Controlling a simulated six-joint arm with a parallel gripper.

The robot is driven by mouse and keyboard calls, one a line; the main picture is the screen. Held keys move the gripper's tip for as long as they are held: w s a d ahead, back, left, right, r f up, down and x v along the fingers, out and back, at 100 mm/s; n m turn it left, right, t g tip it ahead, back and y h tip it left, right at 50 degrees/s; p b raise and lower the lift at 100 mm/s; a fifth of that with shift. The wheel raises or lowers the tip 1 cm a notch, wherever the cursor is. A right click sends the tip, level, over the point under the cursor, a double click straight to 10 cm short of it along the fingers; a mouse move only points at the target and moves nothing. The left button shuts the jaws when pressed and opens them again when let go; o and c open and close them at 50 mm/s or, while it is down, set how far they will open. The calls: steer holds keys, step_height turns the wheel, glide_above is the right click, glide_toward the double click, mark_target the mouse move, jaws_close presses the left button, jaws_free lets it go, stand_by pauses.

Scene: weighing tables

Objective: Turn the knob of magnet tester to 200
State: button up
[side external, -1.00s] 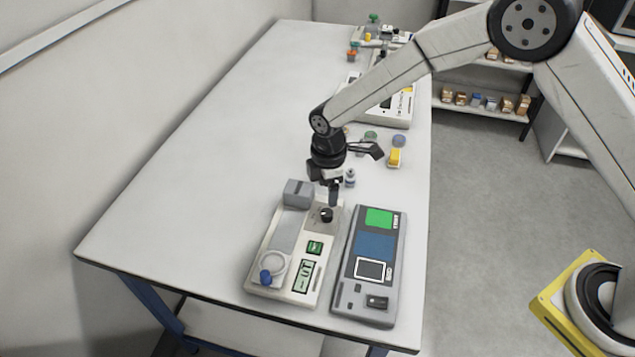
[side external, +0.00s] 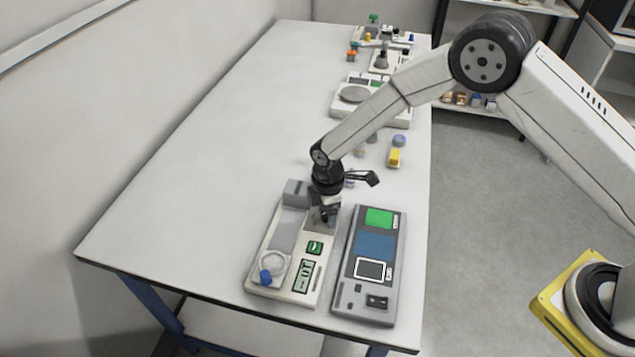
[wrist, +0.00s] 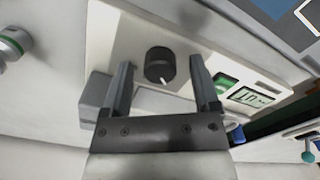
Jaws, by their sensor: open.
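The magnet tester (side external: 283,240) is the pale device at the left front of the table, with a grey block, a green button and a small green display. Its display (side external: 303,277) is too small to read surely. The black round knob (wrist: 160,65) shows in the wrist view with a white pointer mark at its lower edge. My gripper (wrist: 161,63) is open, one finger on each side of the knob, with a gap visible on both sides.
A grey device (side external: 375,246) with green and blue panels stands close to the right of the tester. A scale (side external: 354,95) and other small instruments stand farther back. A yellow item (side external: 395,158) lies near the right edge. The table's left part is clear.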

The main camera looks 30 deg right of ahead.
steer(key=shift+c, duration=0.2)
jaws_close()
steer(key=shift+m, duration=0.5)
steer(key=m, duration=0.7)
steer(key=shift+m, duration=0.3)
steer(key=shift+r, duration=0.1)
steer(key=shift+o, duration=0.2)
jaws_free()
